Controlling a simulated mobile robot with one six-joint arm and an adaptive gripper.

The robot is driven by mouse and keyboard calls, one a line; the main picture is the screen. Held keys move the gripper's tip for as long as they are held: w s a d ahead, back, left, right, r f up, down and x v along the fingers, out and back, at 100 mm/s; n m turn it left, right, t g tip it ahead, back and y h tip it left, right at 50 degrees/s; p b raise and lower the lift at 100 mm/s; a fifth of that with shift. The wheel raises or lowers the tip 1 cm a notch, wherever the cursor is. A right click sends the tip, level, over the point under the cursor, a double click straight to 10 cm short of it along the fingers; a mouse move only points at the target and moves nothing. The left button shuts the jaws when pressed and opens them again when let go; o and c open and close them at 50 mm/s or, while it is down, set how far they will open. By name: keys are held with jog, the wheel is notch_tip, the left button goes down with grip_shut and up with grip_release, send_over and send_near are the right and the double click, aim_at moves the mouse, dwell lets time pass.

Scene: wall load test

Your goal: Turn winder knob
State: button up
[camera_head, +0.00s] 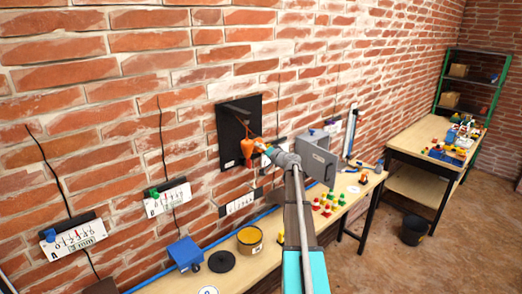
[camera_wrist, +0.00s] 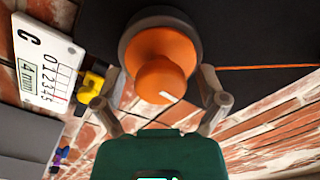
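The winder knob (camera_wrist: 160,80) is an orange knob on a larger orange and dark grey round drum in the wrist view. In the head view the orange winder (camera_head: 247,150) hangs in front of a black board (camera_head: 228,140) on the brick wall. My gripper (camera_wrist: 160,75) is open, with one grey finger to each side of the knob. I see a gap between each finger and the knob; I cannot tell whether the drum touches them. In the head view my gripper (camera_head: 261,146) is right at the winder, and its fingers are hard to make out.
An orange cord runs across the board. Scale card C (camera_wrist: 42,65) with a yellow clip (camera_wrist: 91,88) is close by on the left. A grey metal box with an open door (camera_head: 318,160) stands right of my arm. The bench holds a blue box (camera_head: 185,253) and a yellow tin (camera_head: 250,240).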

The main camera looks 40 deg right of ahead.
jog(key=shift+s, duration=0.1)
dwell(0.3)
jog(key=s, duration=1.1)
jog(key=shift+s+d, duration=0.4)
jog(key=shift+d, duration=0.05)
jog(key=m, duration=0.3)
jog(key=s+m, duration=0.1)
jog(key=m, duration=0.4)
jog(key=shift+s+d+r+m, duration=0.15)
jog(key=shift+s+d+m, duration=0.1)
jog(key=shift+s+m, duration=0.15)
jog(key=shift+w, duration=0.15)
jog(key=w, duration=0.9)
jog(key=w+a, duration=0.1)
jog(key=w, duration=0.3)
jog(key=shift+w, duration=0.25)
